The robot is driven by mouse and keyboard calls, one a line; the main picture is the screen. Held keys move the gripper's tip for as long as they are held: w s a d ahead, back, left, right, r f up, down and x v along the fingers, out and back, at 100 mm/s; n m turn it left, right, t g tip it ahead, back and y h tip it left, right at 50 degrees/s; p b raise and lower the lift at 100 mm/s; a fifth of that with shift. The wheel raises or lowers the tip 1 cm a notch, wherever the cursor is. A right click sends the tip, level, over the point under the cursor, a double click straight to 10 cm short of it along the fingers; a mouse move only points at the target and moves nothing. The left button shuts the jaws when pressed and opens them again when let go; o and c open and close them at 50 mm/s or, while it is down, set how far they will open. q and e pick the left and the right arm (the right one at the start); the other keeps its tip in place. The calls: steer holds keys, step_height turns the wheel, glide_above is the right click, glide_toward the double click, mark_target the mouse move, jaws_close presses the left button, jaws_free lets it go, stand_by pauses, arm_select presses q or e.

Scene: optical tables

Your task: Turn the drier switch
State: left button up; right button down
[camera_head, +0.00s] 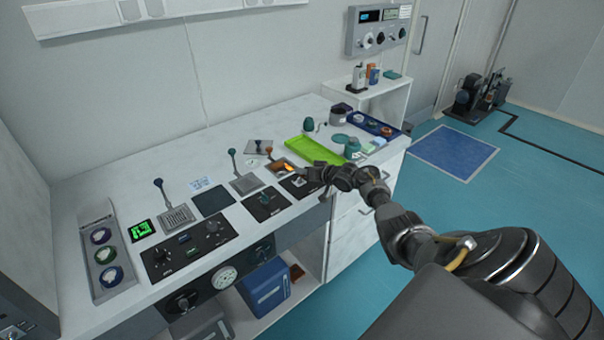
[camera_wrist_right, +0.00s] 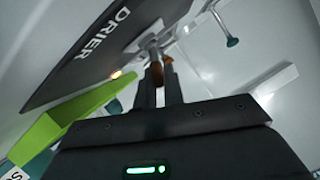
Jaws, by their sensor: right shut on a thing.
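The drier panel (camera_head: 299,187) is a dark plate at the front right end of the console, beside my right gripper (camera_head: 316,174). In the right wrist view the dark plate (camera_wrist_right: 105,45) carries the white word DRIER. The drier switch (camera_wrist_right: 152,50) is a small metal lever standing out from the plate. My right gripper (camera_wrist_right: 158,78) has its two dark fingers close together, shut on the switch. The exact contact at the fingertips is small and partly hidden. My left gripper is in neither view.
A bright green tray (camera_head: 318,150) lies just behind the gripper. Other levers (camera_head: 233,155) and a dark knob panel (camera_head: 188,245) line the console to the left. A blue tray (camera_head: 373,124) sits at the right end. Open floor lies to the right.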

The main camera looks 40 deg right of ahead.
steer(key=shift+d+f+m+y, duration=0.1)
steer(key=shift+f+m+y, duration=0.05)
steer(key=shift+m+y, duration=0.2)
stand_by(0.4)
steer(key=c, duration=1.5)
jaws_free()
steer(key=shift+s, duration=0.1)
steer(key=v, duration=1)
steer(key=shift+s, duration=0.35)
